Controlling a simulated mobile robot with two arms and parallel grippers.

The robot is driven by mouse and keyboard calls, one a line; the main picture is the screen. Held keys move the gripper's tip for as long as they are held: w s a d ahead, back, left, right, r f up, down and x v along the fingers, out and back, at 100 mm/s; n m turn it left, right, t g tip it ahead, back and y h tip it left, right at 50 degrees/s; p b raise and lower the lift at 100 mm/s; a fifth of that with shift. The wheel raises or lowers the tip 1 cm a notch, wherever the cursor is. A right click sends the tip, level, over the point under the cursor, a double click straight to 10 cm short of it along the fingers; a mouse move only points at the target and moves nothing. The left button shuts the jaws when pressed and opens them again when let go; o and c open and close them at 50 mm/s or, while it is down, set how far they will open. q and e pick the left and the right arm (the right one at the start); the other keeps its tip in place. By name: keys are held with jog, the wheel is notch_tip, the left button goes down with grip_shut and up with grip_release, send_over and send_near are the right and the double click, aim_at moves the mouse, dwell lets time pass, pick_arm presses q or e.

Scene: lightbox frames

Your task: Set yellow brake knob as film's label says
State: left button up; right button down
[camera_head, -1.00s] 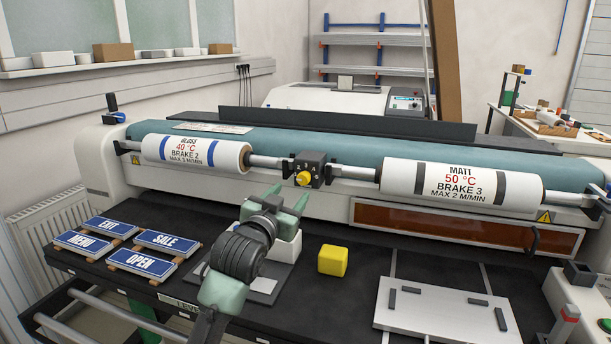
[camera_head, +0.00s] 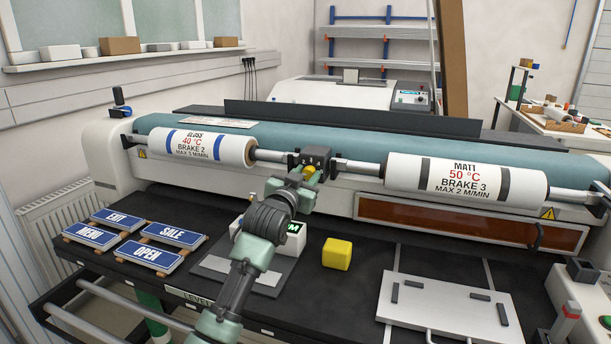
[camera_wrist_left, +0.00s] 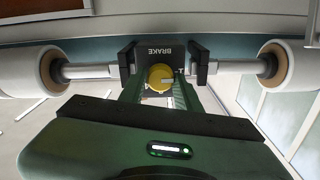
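The yellow brake knob (camera_head: 309,171) sits on a black block marked BRAKE (camera_wrist_left: 172,48), on the shaft between two film rolls. The left roll (camera_head: 196,146) reads GLOSS, 40 °C, BRAKE 2, MAX 3 M/MIN. The right roll (camera_head: 455,180) reads MATT, 50 °C, BRAKE 3, MAX 2 M/MIN. My left gripper (camera_head: 291,190) is at the knob with its fingers apart. In the left wrist view the fingers flank the knob (camera_wrist_left: 159,77); firm contact cannot be told. A pale mark shows on the knob's right there; no scale is readable. My right gripper is not in view.
A yellow cube (camera_head: 337,254) and a white box (camera_head: 293,236) stand on the black table. Blue signs (camera_head: 153,257) lie at left. A white plate (camera_head: 445,305) with black blocks lies at right. Red and green buttons are at the lower right edge.

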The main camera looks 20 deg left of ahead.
pick_arm(q)
grip_shut()
jog(key=m+p, duration=0.2)
jog(key=shift+r+m+p, duration=0.2)
jog(key=shift+m+p, duration=0.2)
jog(key=m+p, duration=0.3)
jog(key=m, duration=0.1)
jog(key=m+p, duration=0.3)
jog(key=m, duration=0.2)
jog(key=shift+m, duration=0.4)
jog(key=m+p, duration=0.2)
jog(key=m, duration=0.1)
jog(key=shift+m, duration=0.4)
jog(key=shift+m+p, duration=0.4)
jog(key=shift+m, duration=0.3)
